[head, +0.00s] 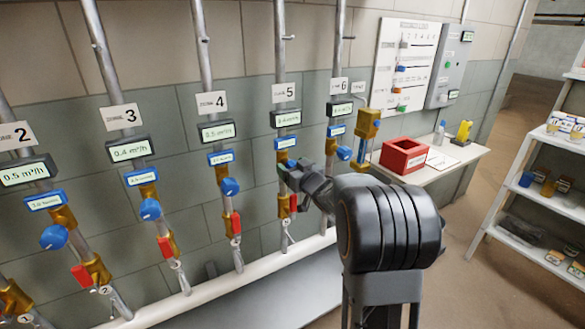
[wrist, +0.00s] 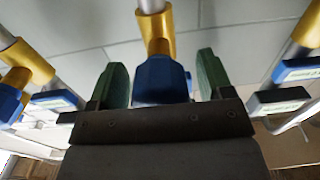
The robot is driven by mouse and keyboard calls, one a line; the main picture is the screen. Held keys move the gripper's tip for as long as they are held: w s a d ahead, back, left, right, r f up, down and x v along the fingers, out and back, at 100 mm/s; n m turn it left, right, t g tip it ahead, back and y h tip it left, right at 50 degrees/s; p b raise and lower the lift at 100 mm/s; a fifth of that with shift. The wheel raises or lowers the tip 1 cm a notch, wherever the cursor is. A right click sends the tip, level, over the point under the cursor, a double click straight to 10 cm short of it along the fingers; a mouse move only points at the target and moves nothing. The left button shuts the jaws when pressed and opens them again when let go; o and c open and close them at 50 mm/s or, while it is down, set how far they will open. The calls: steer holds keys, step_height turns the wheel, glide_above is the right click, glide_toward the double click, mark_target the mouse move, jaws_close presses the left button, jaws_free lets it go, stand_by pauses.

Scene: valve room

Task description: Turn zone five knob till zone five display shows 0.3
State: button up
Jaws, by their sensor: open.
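The zone five sign (head: 284,93) hangs on its pipe, with the zone five display (head: 286,118) just below it. The display's figures are small; they look like 0.4 m³/h. My gripper (head: 285,172) is at the zone five pipe, below its blue label (head: 286,142), and hides the knob there in the head view. In the wrist view, the blue zone five knob (wrist: 160,80) sits on a brass fitting (wrist: 156,30). My gripper's green fingers (wrist: 162,72) stand open, one on each side of the knob, with a visible gap on both sides.
Zone 4 has a blue knob (head: 230,187) to the left; zone 6 has its display (head: 340,110) to the right. A red handle (head: 235,222) hangs below the zone 4 knob. A red box (head: 403,156) stands on a bench at the right, and a shelf (head: 540,190) stands farther right.

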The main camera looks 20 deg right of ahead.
steer(key=shift+c, duration=0.2)
steer(key=c, duration=0.9)
steer(key=shift+r+m+p, duration=0.3)
steer(key=shift+m+p, duration=0.2)
steer(key=shift+p, duration=0.3)
steer(key=shift+m+p, duration=0.6)
steer(key=shift+m, duration=0.1)
steer(key=shift+f+m+p, duration=0.25)
steer(key=shift+m+p, duration=0.2)
steer(key=shift+m, duration=0.55)
steer(key=o, duration=0.9)
steer(key=shift+o, duration=0.2)
